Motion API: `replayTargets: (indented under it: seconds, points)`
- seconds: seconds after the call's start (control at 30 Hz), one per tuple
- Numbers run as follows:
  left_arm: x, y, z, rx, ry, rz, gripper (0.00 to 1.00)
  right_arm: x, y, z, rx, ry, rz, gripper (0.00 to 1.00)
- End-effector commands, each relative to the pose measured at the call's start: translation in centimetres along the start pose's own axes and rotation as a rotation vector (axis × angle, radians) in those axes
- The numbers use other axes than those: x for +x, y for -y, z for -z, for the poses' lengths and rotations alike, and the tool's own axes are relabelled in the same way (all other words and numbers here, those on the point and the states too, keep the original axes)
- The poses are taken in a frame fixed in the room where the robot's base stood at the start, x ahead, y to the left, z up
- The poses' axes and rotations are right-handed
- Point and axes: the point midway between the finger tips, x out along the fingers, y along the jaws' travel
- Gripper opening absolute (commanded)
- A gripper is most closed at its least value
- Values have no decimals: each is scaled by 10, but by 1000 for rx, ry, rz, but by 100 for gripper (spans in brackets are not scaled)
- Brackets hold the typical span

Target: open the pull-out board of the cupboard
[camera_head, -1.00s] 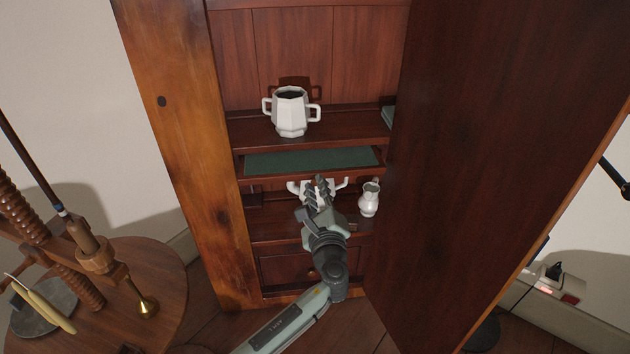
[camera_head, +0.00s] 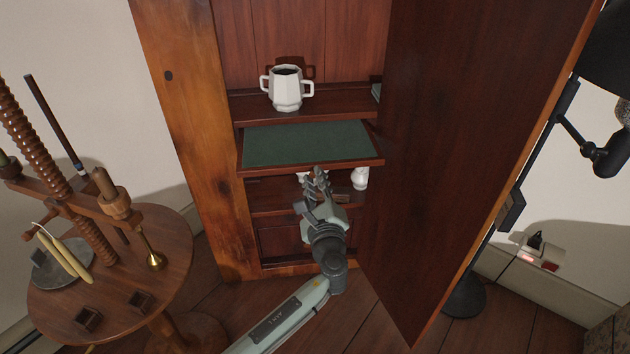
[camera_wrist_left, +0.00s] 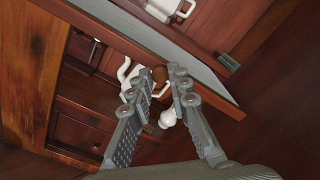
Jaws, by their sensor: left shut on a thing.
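The pull-out board (camera_head: 300,143), a dark wooden board with a green top, sticks out of the cupboard (camera_head: 183,110) below the middle shelf. My left gripper (camera_head: 316,175) is at the middle of its front edge. In the left wrist view the fingers (camera_wrist_left: 162,76) are shut on a small round brown knob (camera_wrist_left: 159,73) on the edge of the board (camera_wrist_left: 205,88). The fingers partly hide the knob, and it cannot be made out in the head view. My right gripper is not in view.
The open cupboard door (camera_head: 460,130) stands close on the right. A white two-handled cup (camera_head: 287,92) is on the shelf above the board. A round wooden table (camera_head: 170,255) is at the left.

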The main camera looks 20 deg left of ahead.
Motion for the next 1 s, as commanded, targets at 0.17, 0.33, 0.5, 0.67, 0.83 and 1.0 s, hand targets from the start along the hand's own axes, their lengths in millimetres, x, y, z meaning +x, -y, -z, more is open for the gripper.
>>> replayTargets:
  seconds: [0.17, 0.33, 0.5, 0.67, 0.83, 1.0]
  points:
    - [1, 0, -1, 0, 1, 0, 26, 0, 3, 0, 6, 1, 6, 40]
    - [1, 0, 0, 0, 1, 0, 39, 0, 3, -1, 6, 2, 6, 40]
    - [1, 0, 0, 0, 1, 0, 39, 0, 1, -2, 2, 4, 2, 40]
    - [1, 7, -7, -3, 2, 1, 39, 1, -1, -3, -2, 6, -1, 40]
    - [0, 28, -28, -6, 3, 2, 39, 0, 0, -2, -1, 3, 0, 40]
    - [1, 52, -52, -6, 3, 2, 39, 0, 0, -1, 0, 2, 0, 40]
